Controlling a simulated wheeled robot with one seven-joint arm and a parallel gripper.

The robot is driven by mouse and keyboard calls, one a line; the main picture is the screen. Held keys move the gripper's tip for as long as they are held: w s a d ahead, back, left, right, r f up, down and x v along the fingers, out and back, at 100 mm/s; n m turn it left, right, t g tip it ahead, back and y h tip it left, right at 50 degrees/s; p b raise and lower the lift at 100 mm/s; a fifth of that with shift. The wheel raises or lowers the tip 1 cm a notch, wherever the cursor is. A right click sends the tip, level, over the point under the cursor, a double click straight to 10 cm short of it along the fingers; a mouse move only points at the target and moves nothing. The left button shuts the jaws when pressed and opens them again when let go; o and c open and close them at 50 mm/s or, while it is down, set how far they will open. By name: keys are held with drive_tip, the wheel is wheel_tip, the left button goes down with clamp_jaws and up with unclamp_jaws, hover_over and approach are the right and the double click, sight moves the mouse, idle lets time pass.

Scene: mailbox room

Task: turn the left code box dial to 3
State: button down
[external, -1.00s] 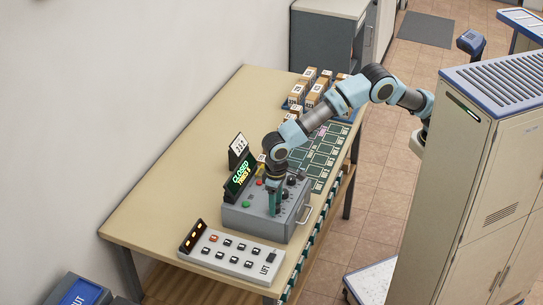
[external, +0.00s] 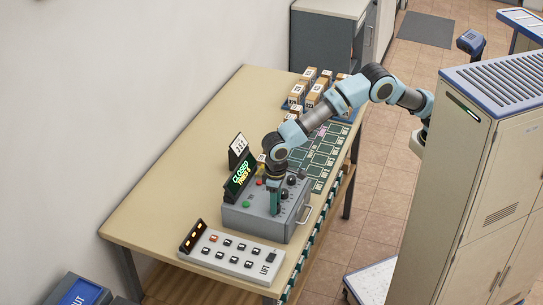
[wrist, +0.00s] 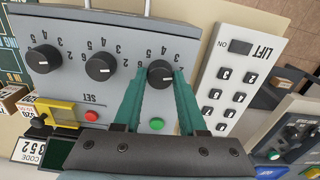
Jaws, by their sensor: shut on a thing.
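The grey code box (external: 262,222) stands on the table with three black dials on its top. In the wrist view they are the far dial (wrist: 43,59), the middle dial (wrist: 98,67) and the dial nearest the lift panel (wrist: 161,73). My gripper (wrist: 159,76) points down at that last dial, which is the left one from the handle side. Its two green fingers are shut on it, one on each side. The fingers hide some printed digits, and I cannot tell which number the dial points to. In the external view my gripper (external: 275,208) covers this dial.
The lift panel (external: 231,254) lies close beside the box. A red button (wrist: 91,115) and a green button (wrist: 156,124) sit near the dials. A lit display (external: 240,176) and a code card reading 352 (wrist: 28,149) stand behind. The table's left end (external: 140,226) is clear.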

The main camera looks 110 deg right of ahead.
drive_tip(key=n, duration=0.6)
drive_tip(key=shift+n, duration=0.4)
idle(0.5)
drive_tip(key=shift+c, duration=2.3)
unclamp_jaws()
drive_tip(key=shift+r, duration=0.15)
wheel_tip(320, 180, up, 11)
drive_tip(key=b, duration=0.2)
drive_tip(key=shift+f+b, duration=0.2)
drive_tip(key=shift+b, duration=0.2)
drive_tip(key=s+d+f, duration=0.1)
drive_tip(key=s+f, duration=0.2)
drive_tip(key=s, duration=0.9)
drive_tip(key=s+d+f+t, duration=0.1)
drive_tip(key=s+d+f, duration=0.1)
drive_tip(key=s, duration=1)
drive_tip(key=s+d+f, duration=0.2)
drive_tip(key=s+f, duration=0.2)
drive_tip(key=s, duration=0.8)
drive_tip(key=shift+s+d+f+t, duration=0.15)
drive_tip(key=shift+d+f+t, duration=0.1)
drive_tip(key=shift+f+t, duration=0.05)
